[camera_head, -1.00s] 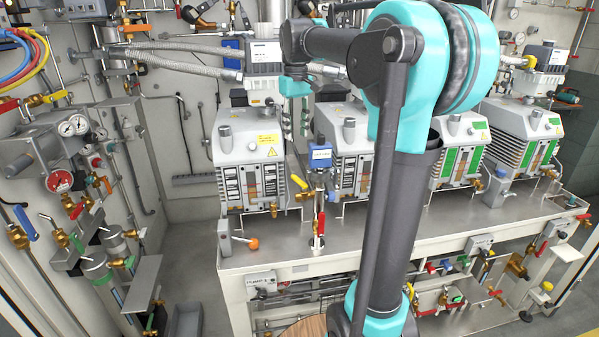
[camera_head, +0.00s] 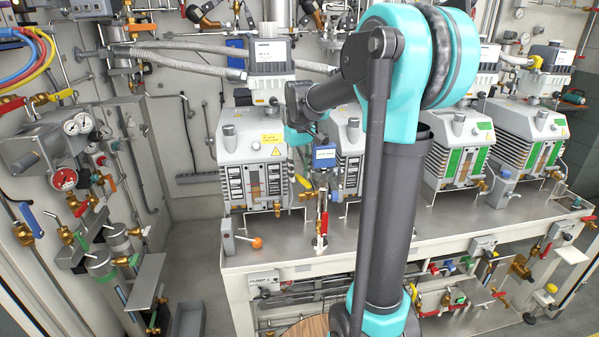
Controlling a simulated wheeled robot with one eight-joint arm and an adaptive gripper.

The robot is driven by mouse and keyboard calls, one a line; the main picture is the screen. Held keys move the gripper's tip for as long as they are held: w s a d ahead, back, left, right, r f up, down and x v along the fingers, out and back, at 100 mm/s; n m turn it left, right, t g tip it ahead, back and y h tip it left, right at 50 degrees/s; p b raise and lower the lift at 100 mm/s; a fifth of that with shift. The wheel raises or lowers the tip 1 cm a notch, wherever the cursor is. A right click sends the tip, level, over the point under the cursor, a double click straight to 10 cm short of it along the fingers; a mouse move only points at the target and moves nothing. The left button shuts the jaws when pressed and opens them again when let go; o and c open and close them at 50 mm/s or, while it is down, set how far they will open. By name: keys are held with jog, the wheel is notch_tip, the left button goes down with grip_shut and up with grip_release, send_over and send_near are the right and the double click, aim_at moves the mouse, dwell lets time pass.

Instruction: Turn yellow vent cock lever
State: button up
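The yellow lever (camera_head: 303,182) sits on a small valve on the bench, at the left of the valve stand with a blue box (camera_head: 325,156). It shows as a short slanted yellow bar in front of the gap between two pumps. My gripper (camera_head: 300,168) points down just above the lever, left of the blue box. Its two thin fingers look apart, and I see nothing held between them. They are small against the grey pump, so I cannot tell whether they touch the lever.
Several grey pumps, such as the left one (camera_head: 240,145), stand along the bench (camera_head: 270,255). A red lever (camera_head: 323,222) stands below the blue box. An orange knob (camera_head: 257,242) is on the bench's front left. Gauges and piping fill the left wall.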

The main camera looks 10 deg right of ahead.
grip_shut()
jog(key=shift+d, duration=0.1)
dwell(0.4)
jog(key=m, duration=0.1)
jog(key=d+m, duration=0.1)
jog(key=m, duration=0.2)
jog(key=shift+w+d, duration=0.2)
jog(key=shift+d, duration=0.15)
grip_release()
jog(key=shift+r, duration=0.1)
notch_tip(320, 180, up, 12)
dwell(0.5)
